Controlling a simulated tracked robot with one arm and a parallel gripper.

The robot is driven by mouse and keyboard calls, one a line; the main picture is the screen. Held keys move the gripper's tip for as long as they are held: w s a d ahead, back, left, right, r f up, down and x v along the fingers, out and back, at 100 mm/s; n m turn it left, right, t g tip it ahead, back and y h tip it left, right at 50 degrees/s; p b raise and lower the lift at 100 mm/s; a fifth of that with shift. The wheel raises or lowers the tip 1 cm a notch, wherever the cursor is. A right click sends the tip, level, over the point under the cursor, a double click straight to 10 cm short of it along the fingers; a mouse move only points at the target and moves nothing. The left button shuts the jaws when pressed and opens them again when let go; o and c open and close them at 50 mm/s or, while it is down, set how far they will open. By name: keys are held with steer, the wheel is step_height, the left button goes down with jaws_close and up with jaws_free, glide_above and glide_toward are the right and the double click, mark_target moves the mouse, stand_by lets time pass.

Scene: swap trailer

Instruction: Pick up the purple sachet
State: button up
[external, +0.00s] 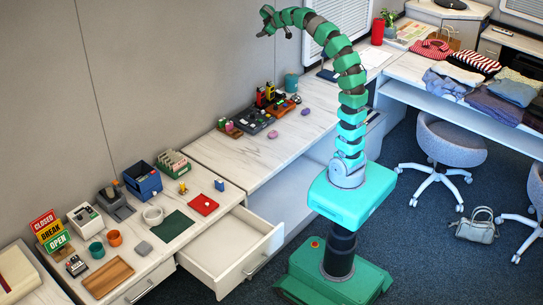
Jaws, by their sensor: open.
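A small purple sachet (305,112) lies flat on the white marbled desk, near its front edge. A second small packet, more pink-mauve (272,134), lies to its left and nearer the camera. Both are tiny in the picture, so their markings cannot be read. My gripper (275,31) is at the end of my green segmented arm, which arches up and left. It is open and empty, high above the desk by the wall, well clear of both packets.
A dark tray of colourful pieces (251,120) stands behind the packets, with a teal cup (292,82) beyond. An open empty drawer (236,256) juts out on the left counter. Grey chairs (450,141) stand on the right.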

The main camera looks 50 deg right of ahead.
steer(key=w+d+f+n+g, duration=0.3)
steer(key=w+d+f, duration=0.2)
steer(key=d+f, duration=0.55)
steer(key=n+g+y+b, duration=0.2)
steer(key=n+g, duration=0.6)
steer(key=n, duration=0.2)
glide_above(307, 109)
step_height(307, 109, down, 38)
step_height(307, 109, down, 13)
steer(key=shift+w+a+f+b, duration=0.1)
steer(key=shift+b, duration=0.3)
steer(key=shift+c, duration=0.3)
steer(key=c, duration=1)
